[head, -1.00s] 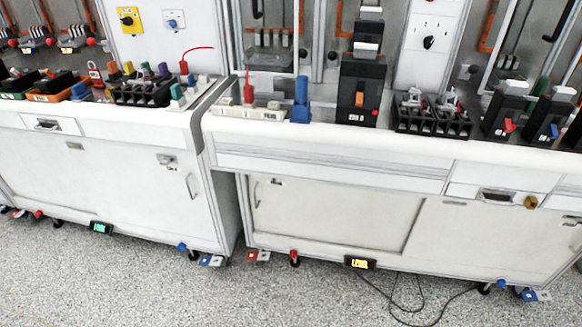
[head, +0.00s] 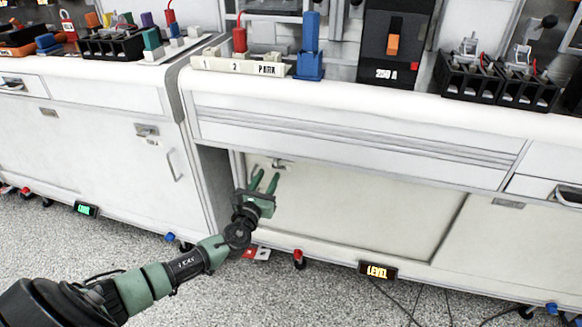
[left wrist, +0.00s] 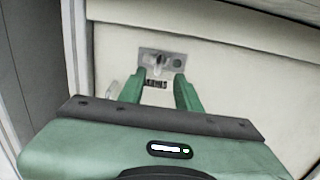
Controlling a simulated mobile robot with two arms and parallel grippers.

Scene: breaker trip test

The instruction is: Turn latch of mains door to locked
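The cream mains door (head: 350,210) is the left panel of the right-hand bench's lower front. Its latch (head: 279,164) is small and sits near the door's top left corner. In the left wrist view the latch (left wrist: 159,62) shows as a grey metal plate with a dark turning part and a small label below it. My left gripper (head: 265,175) is in front of the door, just below and left of the latch in the head view. Its green fingers (left wrist: 159,76) are open and empty, pointing at the latch. Contact cannot be told. My right gripper is out of view.
A dark side recess and the left bench (head: 90,150) stand to the left. The white bench top (head: 330,100) overhangs the door.

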